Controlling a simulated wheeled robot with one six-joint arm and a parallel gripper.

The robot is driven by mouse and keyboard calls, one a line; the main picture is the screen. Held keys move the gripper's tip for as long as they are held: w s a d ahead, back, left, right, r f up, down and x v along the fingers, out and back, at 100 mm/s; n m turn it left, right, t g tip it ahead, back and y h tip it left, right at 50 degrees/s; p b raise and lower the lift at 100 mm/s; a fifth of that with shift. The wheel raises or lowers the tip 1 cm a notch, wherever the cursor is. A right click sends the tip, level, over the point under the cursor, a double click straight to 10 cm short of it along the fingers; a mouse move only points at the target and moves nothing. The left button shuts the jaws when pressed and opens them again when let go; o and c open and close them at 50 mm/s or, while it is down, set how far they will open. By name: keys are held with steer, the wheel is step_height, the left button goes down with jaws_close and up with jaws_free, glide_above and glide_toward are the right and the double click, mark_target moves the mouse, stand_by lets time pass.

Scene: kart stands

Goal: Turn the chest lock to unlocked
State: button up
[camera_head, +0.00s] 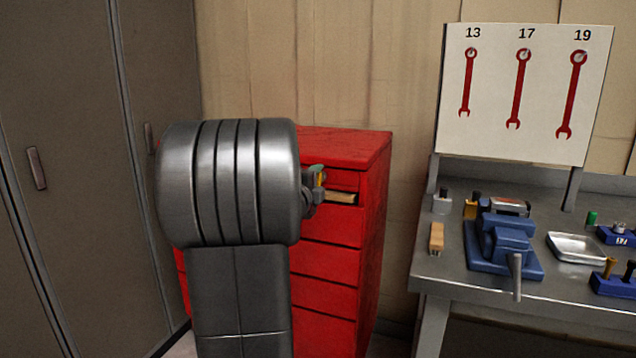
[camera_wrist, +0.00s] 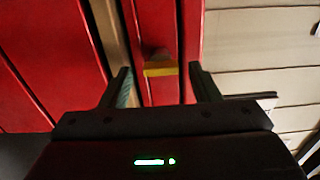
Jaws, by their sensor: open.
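The red chest (camera_head: 375,185) stands behind my arm, which hides much of its front. The chest lock shows as a yellow bar (camera_wrist: 160,69) on a dark round base on the red front in the wrist view; a small yellow bit of it also shows in the head view (camera_head: 320,179). My gripper (camera_wrist: 159,76) is open, with one finger on each side of the yellow bar and gaps on both sides. The bar lies crosswise between the fingertips. I cannot tell from the pictures which lock position this is. In the head view my gripper (camera_head: 312,186) is mostly hidden behind my wrist.
A chest drawer just below the lock stands slightly out, showing a tan inside (camera_head: 341,197). To the right is a workbench (camera_head: 450,268) with a blue vise (camera_head: 503,240), a metal tray (camera_head: 577,247) and a wrench board (camera_head: 545,75). Grey lockers (camera_head: 75,180) stand at left.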

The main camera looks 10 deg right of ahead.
steer(key=p+v, duration=0.1)
steer(key=v, duration=1.1)
steer(key=shift+s+a, duration=0.2)
steer(key=shift+s, duration=0.15)
steer(key=b+x, duration=0.1)
steer(key=x, duration=1.3)
steer(key=shift+s, duration=0.1)
